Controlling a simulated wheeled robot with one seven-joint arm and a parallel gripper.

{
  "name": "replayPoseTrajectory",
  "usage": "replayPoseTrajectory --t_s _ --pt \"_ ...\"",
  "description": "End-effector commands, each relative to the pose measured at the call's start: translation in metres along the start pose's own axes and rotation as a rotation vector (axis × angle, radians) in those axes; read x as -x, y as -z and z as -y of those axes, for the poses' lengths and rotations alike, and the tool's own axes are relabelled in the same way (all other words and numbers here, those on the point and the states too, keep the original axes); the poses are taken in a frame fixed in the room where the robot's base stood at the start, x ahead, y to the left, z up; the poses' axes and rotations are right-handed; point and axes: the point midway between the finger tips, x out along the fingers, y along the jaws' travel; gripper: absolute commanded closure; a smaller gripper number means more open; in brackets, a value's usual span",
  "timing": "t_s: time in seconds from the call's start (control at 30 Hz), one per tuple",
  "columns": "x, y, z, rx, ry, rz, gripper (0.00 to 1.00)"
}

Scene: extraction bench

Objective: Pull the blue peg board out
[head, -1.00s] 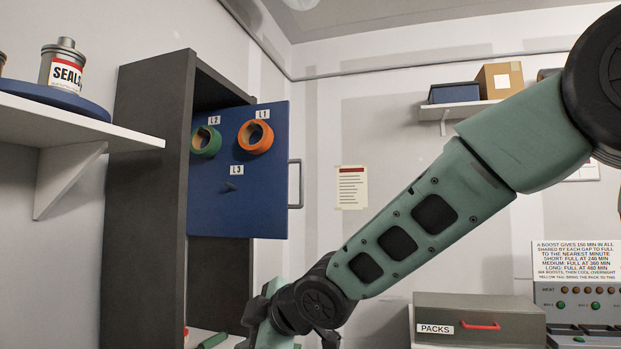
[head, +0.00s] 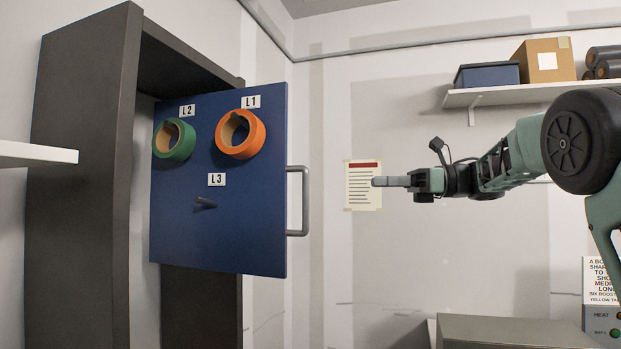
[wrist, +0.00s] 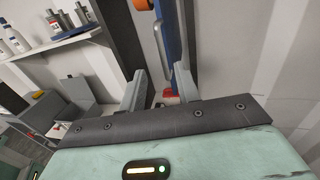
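The blue peg board (head: 225,225) stands upright at the front of a dark grey cabinet, with a grey bar handle (head: 304,202) on its right edge. A green ring (head: 174,139) hangs at L2 and an orange ring (head: 241,134) at L1. The peg at L3 (head: 205,203) is bare. My gripper (head: 378,181) is to the right of the handle, at about its height, apart from it in the picture. In the wrist view, my gripper (wrist: 160,88) has its fingers spread and empty, with the handle (wrist: 156,48) and board edge (wrist: 172,35) beyond them.
The dark cabinet (head: 85,190) surrounds the board's left side. A white shelf (head: 38,154) juts in at the left. Another shelf (head: 535,92) holds a blue box (head: 487,75) and a cardboard box (head: 543,62). A grey-topped case (head: 510,332) sits low right.

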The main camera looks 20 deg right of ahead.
Motion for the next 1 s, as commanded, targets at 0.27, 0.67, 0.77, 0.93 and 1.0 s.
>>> replayPoseTrajectory --t_s 0.27,0.67,0.77,0.93,1.0 --pt "-0.049 -0.005 -0.001 -0.006 -0.005 0.002 0.68" --pt "-0.132 -0.006 -0.001 -0.007 -0.002 0.002 0.68" --pt "-0.148 -0.004 -0.001 -0.008 -0.002 0.001 0.68" --pt "-0.165 -0.002 0.000 -0.006 0.001 0.002 0.68" --pt "-0.168 -0.001 0.000 -0.006 0.000 0.002 0.68"
